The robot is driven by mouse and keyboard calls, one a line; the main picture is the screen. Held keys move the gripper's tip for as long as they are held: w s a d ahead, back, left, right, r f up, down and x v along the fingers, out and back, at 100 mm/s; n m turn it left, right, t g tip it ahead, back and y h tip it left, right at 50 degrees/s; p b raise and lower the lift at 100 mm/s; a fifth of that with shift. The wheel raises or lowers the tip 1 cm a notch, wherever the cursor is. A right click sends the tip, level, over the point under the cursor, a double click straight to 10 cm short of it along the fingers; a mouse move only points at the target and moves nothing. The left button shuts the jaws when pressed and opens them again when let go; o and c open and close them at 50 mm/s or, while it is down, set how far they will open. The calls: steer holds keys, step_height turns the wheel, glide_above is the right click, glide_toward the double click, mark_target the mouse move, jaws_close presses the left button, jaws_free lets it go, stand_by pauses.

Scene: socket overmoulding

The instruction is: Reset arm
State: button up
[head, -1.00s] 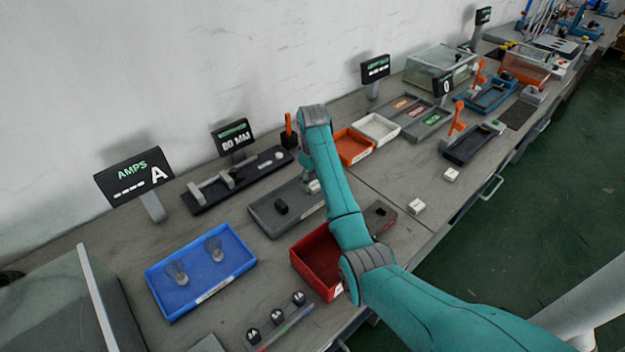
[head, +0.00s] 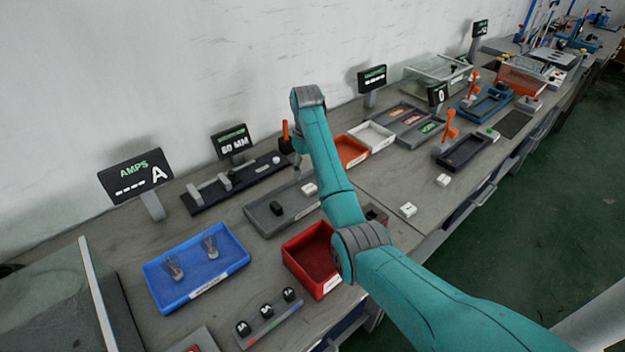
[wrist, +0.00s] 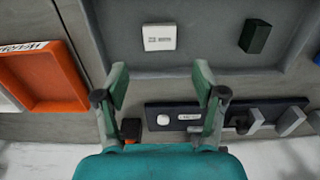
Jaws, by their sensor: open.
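My arm (head: 330,165) reaches over the bench in the head view, its wrist raised near the wall. My gripper (wrist: 160,85) shows in the wrist view with its two fingers spread apart and nothing between them. Its fingertips lie in the picture just below a grey tray (wrist: 205,60) holding a white block (wrist: 159,37) and a black block (wrist: 255,36). In the head view the gripper itself is mostly hidden behind the arm. The same grey tray (head: 262,222) shows left of the arm.
A blue tray (head: 152,277) with two clear pieces and a red bin (head: 297,262) stand in front. A dark measuring fixture (head: 205,197), a display marked 60 MM (head: 232,141) and an AMPS display (head: 135,176) stand along the wall. An orange tray (head: 352,152) lies right of the arm.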

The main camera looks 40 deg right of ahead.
steer(key=shift+r, duration=0.5)
steer(key=shift+w+a, duration=0.1)
